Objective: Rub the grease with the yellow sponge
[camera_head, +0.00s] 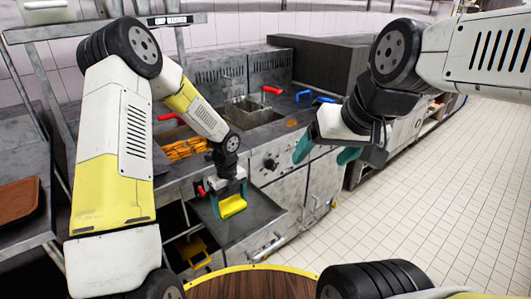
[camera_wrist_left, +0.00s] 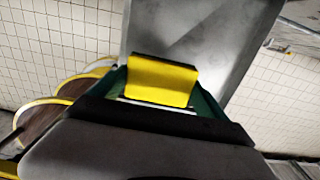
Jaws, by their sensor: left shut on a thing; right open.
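The yellow sponge (camera_head: 232,206) is between the teal fingers of my left gripper (camera_head: 228,193), which is shut on it. It also shows in the left wrist view (camera_wrist_left: 162,80), in front of a grey metal surface (camera_wrist_left: 215,32). In the head view the sponge is over the grey metal ledge (camera_head: 262,212) at the front of the fryer unit; I cannot tell whether it touches. A small orange-brown patch (camera_head: 291,122), possibly the grease, lies on the counter right of the fryer well. My right gripper (camera_head: 325,151) is open and empty, in the air before the counter.
Fry baskets (camera_head: 245,110) stand in the fryer well, with red and blue handles around it. Orange-brown food (camera_head: 184,149) lies in a bay at left. A brown tray (camera_head: 18,200) rests on the left table. Tiled floor (camera_head: 420,210) at right is clear.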

